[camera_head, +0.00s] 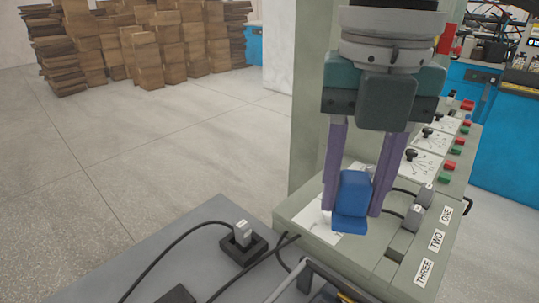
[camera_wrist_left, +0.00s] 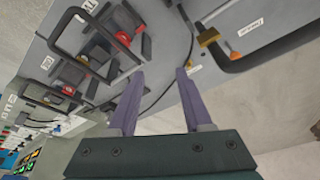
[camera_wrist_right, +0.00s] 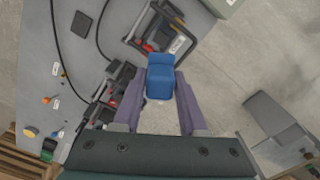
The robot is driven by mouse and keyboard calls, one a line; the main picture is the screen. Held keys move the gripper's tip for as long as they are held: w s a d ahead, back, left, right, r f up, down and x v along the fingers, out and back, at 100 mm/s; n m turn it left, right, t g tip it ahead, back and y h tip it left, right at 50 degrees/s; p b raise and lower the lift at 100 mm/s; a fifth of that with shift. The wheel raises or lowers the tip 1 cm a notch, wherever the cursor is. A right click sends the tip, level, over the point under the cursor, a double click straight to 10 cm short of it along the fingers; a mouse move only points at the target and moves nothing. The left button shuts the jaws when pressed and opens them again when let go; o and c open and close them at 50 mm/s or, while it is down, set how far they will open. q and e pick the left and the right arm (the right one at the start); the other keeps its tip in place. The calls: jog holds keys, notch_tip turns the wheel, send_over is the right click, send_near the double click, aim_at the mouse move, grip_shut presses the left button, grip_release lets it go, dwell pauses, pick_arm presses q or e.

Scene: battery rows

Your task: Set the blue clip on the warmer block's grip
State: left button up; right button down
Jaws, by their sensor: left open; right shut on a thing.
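My right gripper (camera_head: 352,212) is shut on the blue clip (camera_head: 352,195), which sits between its purple fingers above the front of a grey-green console. The clip also shows between the fingertips in the right wrist view (camera_wrist_right: 160,80). My left gripper (camera_wrist_left: 160,75) is open and empty in the left wrist view, above a grey top. That view shows black blocks with red parts and bracket-like grips, one nearer (camera_wrist_left: 125,37) and one lower (camera_wrist_left: 66,88). Similar blocks show in the right wrist view (camera_wrist_right: 150,35). I cannot tell which one is the warmer.
The console has a label strip reading ONE, TWO, THREE (camera_head: 437,241) and grey plugs on cables (camera_head: 412,216). A grey plug (camera_head: 243,232) stands in a black socket on the grey top (camera_head: 200,262). Brown stacks (camera_head: 150,50) stand far back. Open floor lies left.

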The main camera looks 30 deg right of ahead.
jog(key=shift+d+f+m+b, duration=0.15)
jog(key=shift+f+m+b, duration=0.2)
jog(key=shift+f+m, duration=0.5)
pick_arm(q)
notch_tip(320, 180, down, 17)
jog(key=b, duration=1.6)
jog(key=shift+d+f, duration=0.1)
jog(key=shift+f, duration=0.1)
pick_arm(e)
send_over(327, 302)
jog(key=s+a, duration=0.2)
jog(key=a, duration=0.1)
jog(key=f, duration=2)
jog(key=shift+s+d, duration=0.1)
jog(key=shift+d, duration=0.1)
jog(key=shift+c, duration=2.3)
grip_release()
pick_arm(q)
jog(key=shift+r, duration=0.1)
pick_arm(e)
jog(key=shift+r, duration=0.1)
jog(key=shift+r, duration=0.2)
pick_arm(q)
jog(key=shift+r+p, duration=0.45)
jog(key=shift+p, duration=0.05)
pick_arm(e)
notch_tip(327, 302, up, 12)
